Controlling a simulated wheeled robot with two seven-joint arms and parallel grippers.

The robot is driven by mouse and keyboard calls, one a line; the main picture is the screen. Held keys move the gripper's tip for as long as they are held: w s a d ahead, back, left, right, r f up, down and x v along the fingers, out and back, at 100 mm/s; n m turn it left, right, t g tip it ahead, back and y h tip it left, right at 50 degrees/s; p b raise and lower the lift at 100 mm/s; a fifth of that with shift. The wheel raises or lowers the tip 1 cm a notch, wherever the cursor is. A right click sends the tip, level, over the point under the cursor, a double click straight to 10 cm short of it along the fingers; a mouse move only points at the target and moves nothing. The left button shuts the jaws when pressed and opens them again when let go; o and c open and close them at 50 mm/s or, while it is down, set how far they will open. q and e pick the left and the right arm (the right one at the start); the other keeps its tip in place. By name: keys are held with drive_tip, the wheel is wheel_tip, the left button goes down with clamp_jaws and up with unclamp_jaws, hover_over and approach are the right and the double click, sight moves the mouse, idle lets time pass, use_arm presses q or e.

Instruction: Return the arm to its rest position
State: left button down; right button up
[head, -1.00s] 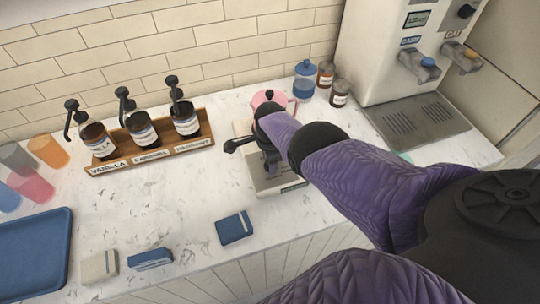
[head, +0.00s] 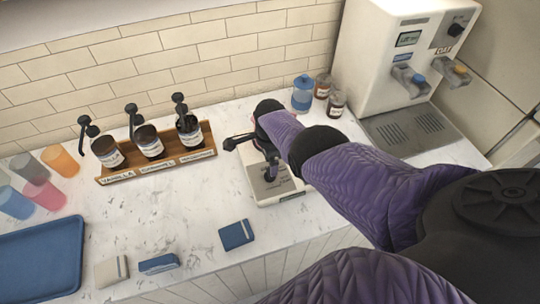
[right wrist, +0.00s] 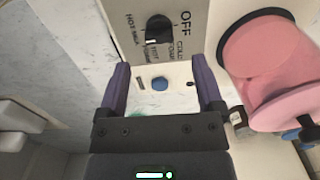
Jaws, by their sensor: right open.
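My right arm (head: 350,180) comes in from the right, purple-sleeved, and reaches over the counter. My right gripper (head: 252,156) is open and empty above a pale appliance base (head: 286,190). In the right wrist view, the gripper (right wrist: 161,80) shows both fingers spread, with nothing held between them. Beyond the fingers is a control panel with a black knob (right wrist: 159,29) and a blue button (right wrist: 160,84); the panel reads OFF, hot milk and cold foam. My left gripper is not in view.
A pink pitcher (right wrist: 275,65) stands close right of the fingers. Syrup bottles sit in a wooden rack (head: 160,166) at the left. A blue canister (head: 302,95) and a dispenser (head: 385,60) stand behind my arm. The front middle counter (head: 190,215) is mostly clear.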

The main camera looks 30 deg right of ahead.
use_arm(q)
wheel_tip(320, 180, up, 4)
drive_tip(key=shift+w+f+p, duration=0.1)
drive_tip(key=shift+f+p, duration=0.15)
drive_tip(key=shift+p, duration=0.7)
use_arm(e)
wheel_tip(320, 180, up, 4)
drive_tip(key=shift+f, duration=0.1)
